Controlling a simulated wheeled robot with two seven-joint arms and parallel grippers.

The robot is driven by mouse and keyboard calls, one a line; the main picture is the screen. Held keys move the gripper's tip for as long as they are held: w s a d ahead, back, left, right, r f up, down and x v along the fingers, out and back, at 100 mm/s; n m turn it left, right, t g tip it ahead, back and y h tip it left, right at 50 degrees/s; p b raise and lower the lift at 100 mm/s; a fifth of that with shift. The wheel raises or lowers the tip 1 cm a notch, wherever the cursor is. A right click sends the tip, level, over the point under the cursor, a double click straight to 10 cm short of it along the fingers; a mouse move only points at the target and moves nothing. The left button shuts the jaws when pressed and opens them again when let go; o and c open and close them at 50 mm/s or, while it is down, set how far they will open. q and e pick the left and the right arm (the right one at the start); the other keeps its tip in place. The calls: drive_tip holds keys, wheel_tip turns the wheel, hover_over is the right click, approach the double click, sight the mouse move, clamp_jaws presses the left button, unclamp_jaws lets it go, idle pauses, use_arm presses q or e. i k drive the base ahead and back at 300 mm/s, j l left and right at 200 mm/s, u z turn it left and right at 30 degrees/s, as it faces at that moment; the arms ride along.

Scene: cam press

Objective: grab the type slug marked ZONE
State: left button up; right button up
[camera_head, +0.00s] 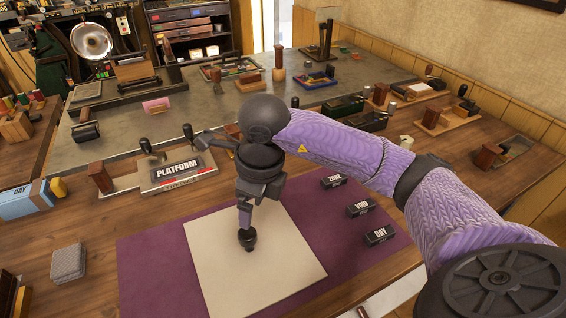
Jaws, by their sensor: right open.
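The type slug marked ZONE (333,181) is a small black block with a white label, lying at the back of a short row on the right part of the purple mat (150,262). The slugs marked VOID (360,207) and DAY (379,235) lie in front of it. My right gripper (246,225) points down over the cream sheet, left of the ZONE slug and apart from it. It is open; I see nothing held in it. A dark round piece shows at its lower end. My left gripper is out of view.
The cream sheet (285,270) lies flat on the mat. A PLATFORM plate (177,170) stands behind the mat at left, and a blue DAY box (27,200) lies further left. A card stack (68,262) sits at front left. Wooden-handled tools line the back.

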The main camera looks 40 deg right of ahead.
sight(334, 182)
drive_tip(key=z, duration=1.65)
